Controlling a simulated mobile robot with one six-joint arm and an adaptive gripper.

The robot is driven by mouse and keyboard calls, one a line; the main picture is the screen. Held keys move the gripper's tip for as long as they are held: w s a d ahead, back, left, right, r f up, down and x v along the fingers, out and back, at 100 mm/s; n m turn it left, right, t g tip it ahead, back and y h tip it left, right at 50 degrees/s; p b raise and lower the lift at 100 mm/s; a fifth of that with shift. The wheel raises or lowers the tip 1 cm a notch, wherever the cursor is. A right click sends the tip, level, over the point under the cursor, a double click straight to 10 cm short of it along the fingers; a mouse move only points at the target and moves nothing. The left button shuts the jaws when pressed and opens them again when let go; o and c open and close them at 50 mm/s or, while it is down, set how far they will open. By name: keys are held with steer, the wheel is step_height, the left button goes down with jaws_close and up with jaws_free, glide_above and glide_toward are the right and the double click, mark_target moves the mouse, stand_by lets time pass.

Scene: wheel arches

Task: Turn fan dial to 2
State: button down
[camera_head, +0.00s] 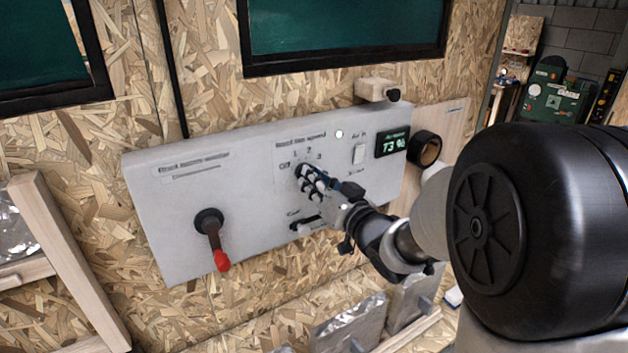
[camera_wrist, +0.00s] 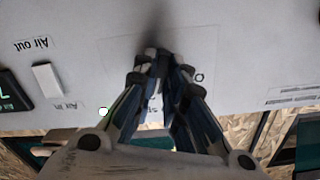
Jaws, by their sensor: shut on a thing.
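The fan dial (camera_head: 299,171) is a small dark knob on the pale wall panel (camera_head: 165,240), below the fan speed heading and ringed by printed marks, with a 2 above it. My gripper (camera_head: 310,182) reaches in from the right, and its fingers are closed around the dial. The fingers cover most of the dial there. I cannot tell which mark the dial points to.
A lever with a red tip (camera_head: 221,261) hangs at the panel's left. A slider (camera_head: 306,224) sits just below the dial. A small box (camera_head: 376,90) sits on the panel's top edge.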

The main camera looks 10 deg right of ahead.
steer(key=shift+r, duration=0.1)
steer(key=c, duration=1.6)
jaws_free()
steer(key=shift+c, duration=0.2)
steer(key=v, duration=0.7)
steer(key=shift+s, duration=0.2)
steer(key=shift+d, duration=0.1)
